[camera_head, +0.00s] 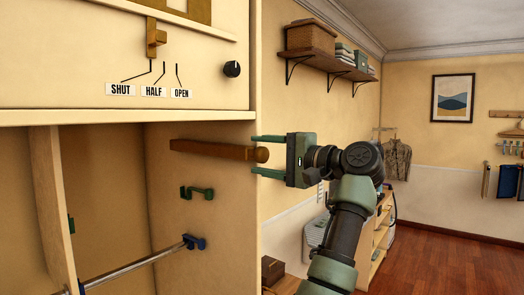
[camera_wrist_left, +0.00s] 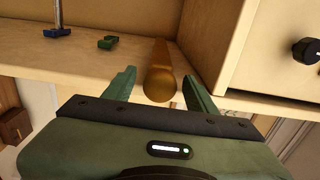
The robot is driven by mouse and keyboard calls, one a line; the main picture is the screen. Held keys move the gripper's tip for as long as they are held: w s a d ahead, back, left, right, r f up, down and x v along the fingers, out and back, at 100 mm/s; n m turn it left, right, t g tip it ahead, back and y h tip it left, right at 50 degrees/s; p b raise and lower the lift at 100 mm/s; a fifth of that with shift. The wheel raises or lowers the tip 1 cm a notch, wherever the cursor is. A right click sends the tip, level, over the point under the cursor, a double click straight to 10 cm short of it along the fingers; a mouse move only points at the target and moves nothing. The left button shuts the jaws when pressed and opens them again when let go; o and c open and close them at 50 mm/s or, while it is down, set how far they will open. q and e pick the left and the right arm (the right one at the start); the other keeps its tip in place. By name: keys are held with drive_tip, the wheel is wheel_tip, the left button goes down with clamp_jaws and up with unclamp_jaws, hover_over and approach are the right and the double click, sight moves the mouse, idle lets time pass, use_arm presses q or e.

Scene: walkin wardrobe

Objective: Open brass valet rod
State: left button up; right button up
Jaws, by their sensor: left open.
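My left gripper (camera_head: 254,155) is open, with one green finger above and one below the knob in the head view. In the left wrist view my left gripper (camera_wrist_left: 158,88) has its fingers apart on either side of the rod's end, with visible gaps. A brass pointer (camera_head: 156,38) hangs above the labels, nearest the SHUT mark. My right gripper is not in view.
A black knob (camera_head: 232,69) sits right of the SHUT, HALF and OPEN labels. A green hook (camera_head: 197,192) and a metal rail (camera_head: 140,264) lie below the rod. The panel's front edge (camera_head: 258,230) is close to the gripper. Open floor (camera_head: 450,255) lies at right.

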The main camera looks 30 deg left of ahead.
use_arm(q)
drive_tip(key=shift+w, duration=0.1)
clamp_jaws()
drive_tip(key=shift+f, duration=0.15)
idle(1.3)
